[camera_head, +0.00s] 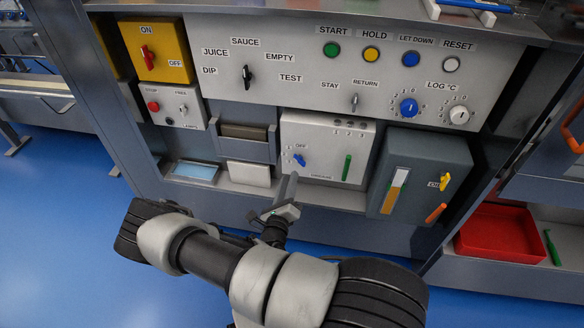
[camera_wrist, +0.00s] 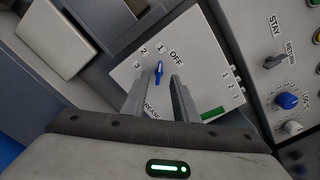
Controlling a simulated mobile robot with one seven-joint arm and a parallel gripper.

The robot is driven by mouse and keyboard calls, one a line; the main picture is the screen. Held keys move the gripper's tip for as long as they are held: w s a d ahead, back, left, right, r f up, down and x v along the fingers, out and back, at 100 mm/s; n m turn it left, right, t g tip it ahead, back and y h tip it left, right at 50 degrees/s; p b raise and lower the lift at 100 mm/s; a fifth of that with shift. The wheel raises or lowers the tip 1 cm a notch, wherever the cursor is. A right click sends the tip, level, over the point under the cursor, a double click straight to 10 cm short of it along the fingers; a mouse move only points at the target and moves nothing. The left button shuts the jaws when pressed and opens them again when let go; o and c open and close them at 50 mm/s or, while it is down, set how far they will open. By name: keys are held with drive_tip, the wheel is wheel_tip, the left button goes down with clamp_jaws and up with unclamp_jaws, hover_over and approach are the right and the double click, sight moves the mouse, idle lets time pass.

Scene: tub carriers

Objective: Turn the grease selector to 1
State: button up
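The grease selector is a small blue knob (camera_head: 299,160) on a pale box (camera_head: 325,137) low in the panel. In the wrist view the knob (camera_wrist: 157,73) has the marks 1, 2, 3 and OFF around its upper side. Its narrow upper end points close to the 1, with OFF just to the right; the exact setting is hard to tell. My gripper (camera_head: 288,185) is just below the knob in the head view. In the wrist view my gripper (camera_wrist: 158,83) is open, with one finger on each side of the knob's line; contact is not clear.
A green slider (camera_head: 347,167) is on the same box, right of the knob. A dark grey box (camera_head: 420,165) with a yellow knob stands further right. A pale block (camera_head: 249,174) is at the left. Switches and knobs fill the panel (camera_head: 300,75) above.

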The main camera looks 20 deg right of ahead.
drive_tip(key=v, duration=0.9)
drive_tip(key=s+d+r+m+g+y, duration=0.1)
drive_tip(key=s+r+m+g, duration=0.35)
drive_tip(key=r+m, duration=0.5)
drive_tip(key=s+d+r+m+g, duration=0.1)
drive_tip(key=s+r+m+g, duration=0.2)
drive_tip(key=r+m+g, duration=0.45)
drive_tip(key=s+d+r+m+g+y, duration=0.1)
drive_tip(key=s+r+m+g, duration=0.3)
drive_tip(key=r+m, duration=0.65)
drive_tip(key=s+a+r+m+t+y, duration=0.3)
drive_tip(key=a+r+m+y, duration=0.15)
drive_tip(key=r, duration=0.25)
drive_tip(key=s+a+r+m+t+y, duration=0.3)
drive_tip(key=a+r+m+t+y, duration=0.1)
drive_tip(key=r+m, duration=0.25)
wheel_tip(320, 180, up, 16)
drive_tip(key=p, duration=1.6)
drive_tip(key=shift+w, duration=0.25)
